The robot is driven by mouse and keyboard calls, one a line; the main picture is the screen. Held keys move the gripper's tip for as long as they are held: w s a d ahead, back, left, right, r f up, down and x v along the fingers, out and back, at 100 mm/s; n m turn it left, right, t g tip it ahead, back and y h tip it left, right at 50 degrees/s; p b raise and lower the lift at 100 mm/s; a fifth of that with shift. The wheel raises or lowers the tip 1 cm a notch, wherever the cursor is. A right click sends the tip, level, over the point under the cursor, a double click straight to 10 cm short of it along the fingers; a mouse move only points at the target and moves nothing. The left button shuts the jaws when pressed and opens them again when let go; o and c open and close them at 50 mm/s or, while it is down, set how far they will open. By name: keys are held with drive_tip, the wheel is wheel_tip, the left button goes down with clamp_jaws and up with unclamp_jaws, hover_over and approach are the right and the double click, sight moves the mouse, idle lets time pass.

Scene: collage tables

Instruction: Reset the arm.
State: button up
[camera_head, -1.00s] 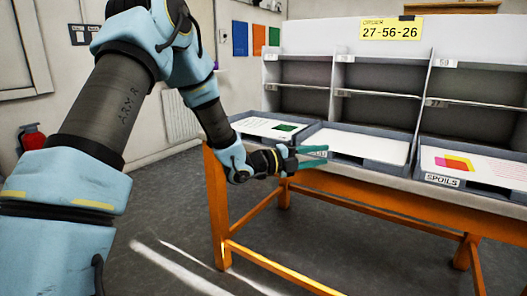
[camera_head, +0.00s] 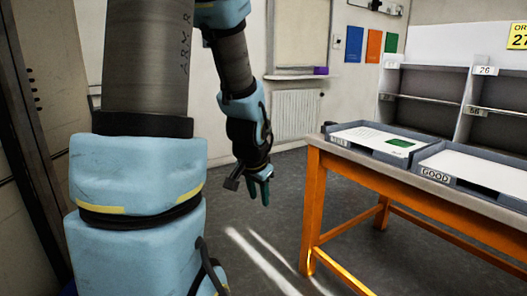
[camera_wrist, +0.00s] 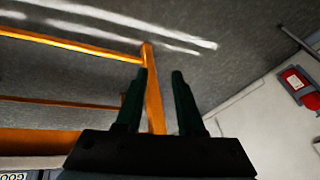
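My gripper (camera_head: 259,190) hangs at the end of my light-blue arm, pointing down over the grey floor, left of the orange-framed table. In the wrist view, its two dark green fingers (camera_wrist: 156,90) stand apart with nothing between them. The orange table leg shows beyond them. My gripper touches nothing that I can see. The arm is bent, with its upper part close to the head camera.
The orange table (camera_head: 315,205) stands at the right, carrying a tray with a white sheet (camera_head: 370,138) and a tray labelled GOOD (camera_head: 436,175). Grey shelves (camera_head: 425,95) rise behind. Floor left of the table is clear.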

drive_tip(key=s+a+n+g, duration=0.3)
drive_tip(key=s+a+n, duration=0.35)
drive_tip(key=s, duration=0.35)
wheel_tip(320, 180, up, 21)
drive_tip(key=d+p, duration=0.1)
drive_tip(key=p, duration=2)
drive_tip(key=shift+w+y, duration=0.2)
drive_tip(key=shift+y, duration=0.2)
